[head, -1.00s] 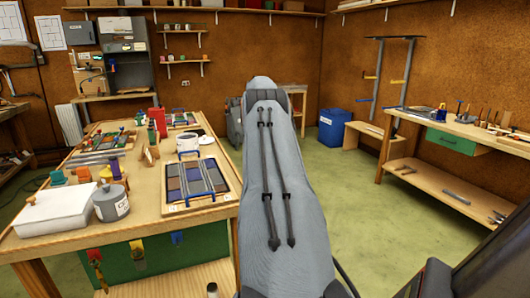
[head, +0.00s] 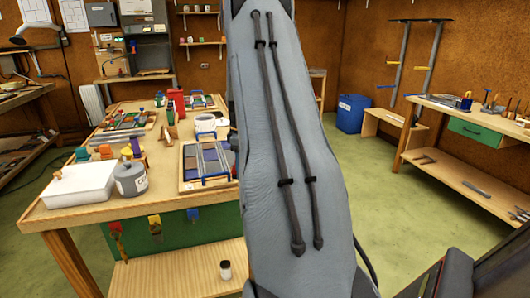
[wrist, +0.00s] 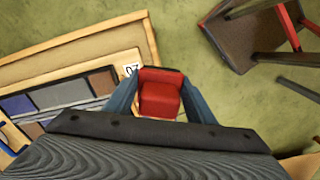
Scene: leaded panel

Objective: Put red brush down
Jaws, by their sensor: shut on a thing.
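In the wrist view, my gripper (wrist: 160,92) has its two blue-grey fingers on either side of a blocky red thing with a dark edge, the red brush (wrist: 160,100). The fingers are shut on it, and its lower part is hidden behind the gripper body. It shows over the corner of the wooden table, near a white label reading 07; the height above the table cannot be told. In the head view, my arm rises through the middle and out of the top, so neither gripper nor brush shows there.
The wooden table (head: 90,212) carries a leaded panel (head: 207,160), a white box (head: 78,184), a grey pot (head: 131,180) and a red container (head: 176,100). Coloured tags hang on its green front. A blue bin (head: 352,114) and a bench (head: 465,115) stand right. Green floor lies between.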

